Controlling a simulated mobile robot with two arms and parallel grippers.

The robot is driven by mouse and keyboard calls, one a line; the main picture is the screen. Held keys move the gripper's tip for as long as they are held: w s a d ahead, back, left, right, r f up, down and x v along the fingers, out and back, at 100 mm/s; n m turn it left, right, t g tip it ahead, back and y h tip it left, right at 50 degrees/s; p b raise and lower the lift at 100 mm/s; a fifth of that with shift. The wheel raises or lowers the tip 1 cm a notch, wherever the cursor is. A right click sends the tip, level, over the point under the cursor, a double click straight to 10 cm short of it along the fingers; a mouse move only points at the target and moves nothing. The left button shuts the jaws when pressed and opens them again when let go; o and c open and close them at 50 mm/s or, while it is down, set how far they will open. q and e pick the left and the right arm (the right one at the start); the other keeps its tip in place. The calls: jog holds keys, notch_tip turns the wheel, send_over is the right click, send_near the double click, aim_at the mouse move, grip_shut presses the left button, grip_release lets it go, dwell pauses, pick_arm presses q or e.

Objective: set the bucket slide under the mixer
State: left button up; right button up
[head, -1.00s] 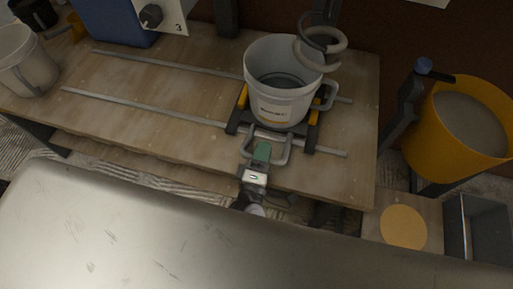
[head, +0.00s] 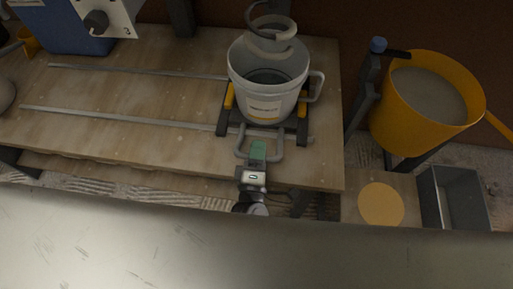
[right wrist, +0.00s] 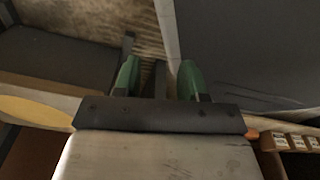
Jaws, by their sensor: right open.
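The bucket slide (head: 304,130) is a dark carriage with yellow blocks on two metal rails across the wooden bench. A white labelled bucket (head: 265,103) stands upright on it. The mixer's grey spiral whisk (head: 272,45) hangs above the bucket, overlapping its far rim in the head view; its height over the rim is hard to judge. My left gripper (head: 258,150), with green fingertips, is shut on the slide's grey loop handle (head: 278,152) at the near side. My right gripper (right wrist: 160,80) shows only in the right wrist view, open and empty, its green fingers apart.
A yellow tub (head: 415,135) of grey material stands in a frame right of the bench. Below it are a round tan disc (head: 381,205) and a grey metal bin (head: 455,200). A blue box (head: 65,35) sits at the bench's back left. The rails (head: 110,118) left of the slide are clear.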

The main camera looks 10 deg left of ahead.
pick_arm(q)
jog(key=o, duration=0.4)
jog(key=shift+d, duration=0.3)
jog(key=shift+a, duration=0.1)
pick_arm(e)
jog(key=shift+d, duration=0.1)
pick_arm(q)
jog(key=shift+s+f, duration=0.1)
jog(key=shift+s, duration=0.2)
jog(key=s, duration=0.3)
jog(key=s+f, duration=0.1)
jog(key=s, duration=0.2)
jog(key=s+f, duration=0.1)
jog(key=s, duration=0.3)
jog(key=shift+a+b, duration=0.15)
jog(key=shift+b, duration=0.2)
pick_arm(e)
jog(key=shift+w+r, duration=0.25)
jog(key=shift+w, duration=0.3)
jog(key=shift+w+r, duration=0.25)
jog(key=shift+w, duration=0.3)
jog(key=shift+w+a, duration=0.1)
jog(key=shift+a, duration=0.15)
